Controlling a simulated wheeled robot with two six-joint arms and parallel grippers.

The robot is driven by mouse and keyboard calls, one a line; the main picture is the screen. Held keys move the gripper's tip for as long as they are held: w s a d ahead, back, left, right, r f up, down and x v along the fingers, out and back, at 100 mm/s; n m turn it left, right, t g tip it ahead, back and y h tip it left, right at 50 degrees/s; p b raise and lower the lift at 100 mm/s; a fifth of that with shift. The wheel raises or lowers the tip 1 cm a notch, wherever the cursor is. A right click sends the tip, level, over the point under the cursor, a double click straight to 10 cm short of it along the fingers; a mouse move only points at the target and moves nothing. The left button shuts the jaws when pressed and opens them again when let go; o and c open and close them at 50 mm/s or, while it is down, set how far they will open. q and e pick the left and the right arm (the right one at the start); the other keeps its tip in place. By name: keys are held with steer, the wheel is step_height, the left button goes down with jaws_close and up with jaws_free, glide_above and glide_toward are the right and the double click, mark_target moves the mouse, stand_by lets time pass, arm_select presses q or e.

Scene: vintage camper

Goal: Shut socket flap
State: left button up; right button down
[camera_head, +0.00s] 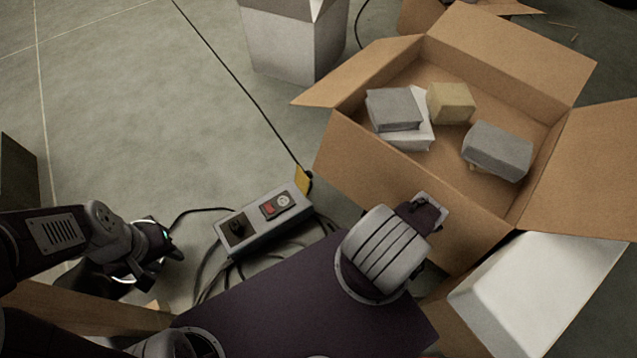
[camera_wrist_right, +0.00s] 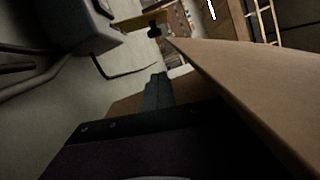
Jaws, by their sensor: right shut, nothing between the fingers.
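The grey socket box (camera_head: 258,222) lies on the floor left of the large carton, with a black socket, a red switch and a round socket on top. A yellow flap (camera_head: 302,180) stands out at its far right end, open. In the right wrist view the box (camera_wrist_right: 85,25) is at the top left and the yellow flap (camera_wrist_right: 142,21) at the top. My right gripper (camera_wrist_right: 157,88) is shut and empty, below and apart from the flap. My left gripper (camera_head: 158,262) is left of the box, not touching it; its finger gap is unclear.
An open carton (camera_head: 375,165) holding several blocks stands to the right; its brown wall fills the right of the wrist view. A pale bin (camera_head: 295,45) stands behind. Black cables (camera_head: 205,270) lie around the box. Floor at the upper left is clear.

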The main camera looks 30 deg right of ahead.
mark_target(306, 180)
steer(key=w+a+r+b, duration=0.1)
steer(key=w+a, duration=0.6)
steer(key=w, duration=0.2)
steer(key=shift+r+b, duration=0.15)
steer(key=shift+b, duration=0.2)
steer(key=shift+w+a, duration=0.1)
